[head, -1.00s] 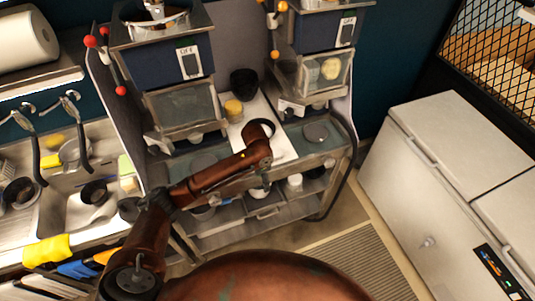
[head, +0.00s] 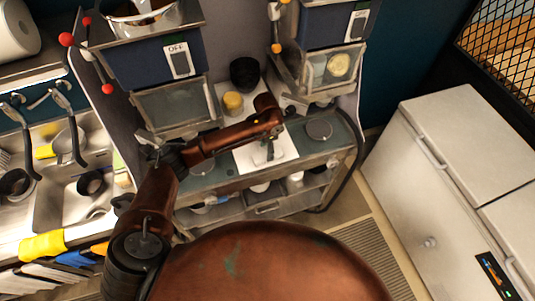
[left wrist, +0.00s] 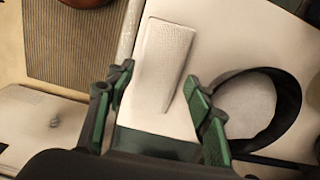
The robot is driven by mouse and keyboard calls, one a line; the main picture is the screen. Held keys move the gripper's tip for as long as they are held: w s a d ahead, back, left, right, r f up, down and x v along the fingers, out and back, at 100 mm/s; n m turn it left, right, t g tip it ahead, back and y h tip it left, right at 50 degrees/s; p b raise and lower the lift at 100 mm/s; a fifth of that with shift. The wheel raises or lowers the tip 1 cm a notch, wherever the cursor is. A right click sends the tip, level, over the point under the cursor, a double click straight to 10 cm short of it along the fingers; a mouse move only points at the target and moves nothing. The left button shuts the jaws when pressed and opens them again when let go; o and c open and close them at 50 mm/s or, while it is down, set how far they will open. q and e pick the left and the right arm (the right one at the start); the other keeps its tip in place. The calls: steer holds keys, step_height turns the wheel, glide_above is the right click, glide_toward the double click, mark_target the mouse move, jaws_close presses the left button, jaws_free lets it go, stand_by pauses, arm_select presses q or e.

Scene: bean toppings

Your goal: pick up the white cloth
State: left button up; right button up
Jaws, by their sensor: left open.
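The white cloth (left wrist: 165,62) shows in the left wrist view as a folded, textured, narrow pad on a white surface. My left gripper (left wrist: 155,112) is open, with its green-padded fingers on either side of the near part of the cloth. I cannot tell whether the fingers touch it. In the head view my left gripper (head: 266,150) hangs over the white board (head: 247,160) on the station's counter. The cloth cannot be made out clearly there. My right gripper is not in view.
A dark round bowl (left wrist: 258,110) is close to the right finger. Behind my arm are a black pot (head: 245,74) and a yellow container (head: 233,103). A white chest freezer (head: 450,150) stands at right; a sink (head: 75,205) is at left. Striped floor mat (head: 375,250) is clear.

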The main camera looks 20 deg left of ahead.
arm_select(q)
steer(key=f, duration=0.2)
steer(key=shift+w+f, duration=0.25)
steer(key=shift+f, duration=0.05)
steer(key=shift+s+f, duration=0.2)
steer(key=shift+f, duration=0.15)
steer(key=shift+w, duration=0.1)
steer(key=shift+c, duration=0.8)
steer(key=shift+d, duration=0.1)
steer(key=c, duration=0.6)
steer(key=shift+c, duration=0.2)
steer(key=shift+r, duration=0.8)
steer(key=shift+r+b, duration=0.5)
steer(key=shift+r, duration=0.2)
steer(key=s+a+r+b, duration=0.1)
steer(key=s+r, duration=0.9)
steer(key=s, duration=0.4)
steer(key=shift+a+b, duration=0.35)
steer(key=shift+b, duration=0.05)
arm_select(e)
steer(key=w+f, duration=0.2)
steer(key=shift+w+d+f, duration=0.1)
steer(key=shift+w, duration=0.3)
